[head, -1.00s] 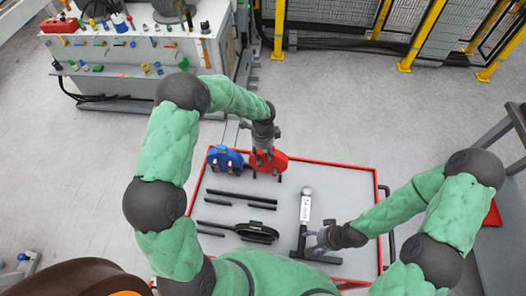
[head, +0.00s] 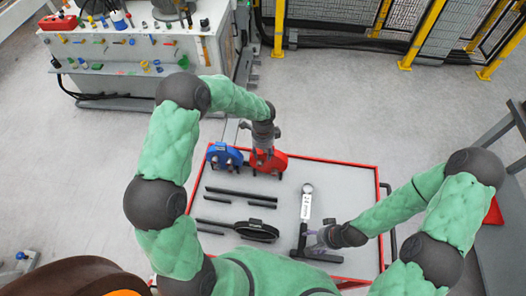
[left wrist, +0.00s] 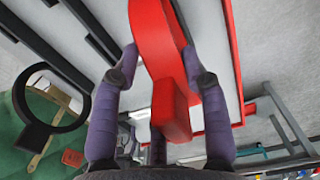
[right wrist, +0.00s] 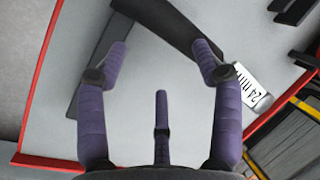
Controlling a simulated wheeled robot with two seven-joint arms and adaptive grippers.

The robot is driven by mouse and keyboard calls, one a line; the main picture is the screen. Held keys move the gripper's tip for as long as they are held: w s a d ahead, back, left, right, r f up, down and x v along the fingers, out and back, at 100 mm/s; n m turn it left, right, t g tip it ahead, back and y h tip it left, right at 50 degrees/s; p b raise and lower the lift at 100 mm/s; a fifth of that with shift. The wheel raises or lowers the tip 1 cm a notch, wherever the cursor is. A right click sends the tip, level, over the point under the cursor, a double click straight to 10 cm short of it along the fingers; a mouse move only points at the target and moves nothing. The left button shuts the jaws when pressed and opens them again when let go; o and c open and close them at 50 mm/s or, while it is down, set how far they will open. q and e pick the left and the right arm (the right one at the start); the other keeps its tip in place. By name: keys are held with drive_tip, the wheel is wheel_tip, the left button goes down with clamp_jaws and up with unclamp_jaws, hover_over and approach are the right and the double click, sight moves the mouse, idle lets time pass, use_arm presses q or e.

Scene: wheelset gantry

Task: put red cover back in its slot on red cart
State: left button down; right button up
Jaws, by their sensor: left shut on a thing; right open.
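The red cover (head: 269,163) stands upright at the back of the red-rimmed cart (head: 340,163), next to the blue cover (head: 224,156). My left gripper (head: 263,146) is shut on the red cover from above. In the left wrist view its fingers (left wrist: 165,68) lie on either side of the red cover's handle block (left wrist: 172,110). The head view does not show clearly whether the cover's lower edge sits in a slot. My right gripper (head: 325,237) is open and empty over the cart's front right; it also shows in the right wrist view (right wrist: 161,58).
A tool labelled 24 mm (head: 305,205) lies near my right gripper, beside a dark bar (head: 318,256). A black round cover (head: 257,231) and several black rails (head: 240,195) are on the cart's left half.

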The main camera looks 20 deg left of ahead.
use_arm(q)
drive_tip(key=shift+f+b, duration=0.95)
drive_tip(key=shift+f, duration=0.3)
use_arm(e)
drive_tip(key=shift+f, duration=1)
use_arm(q)
drive_tip(key=c, duration=0.6)
unclamp_jaws()
use_arm(e)
drive_tip(key=shift+s, duration=0.1)
use_arm(q)
drive_tip(key=shift+r, duration=0.1)
use_arm(e)
drive_tip(key=shift+r, duration=0.1)
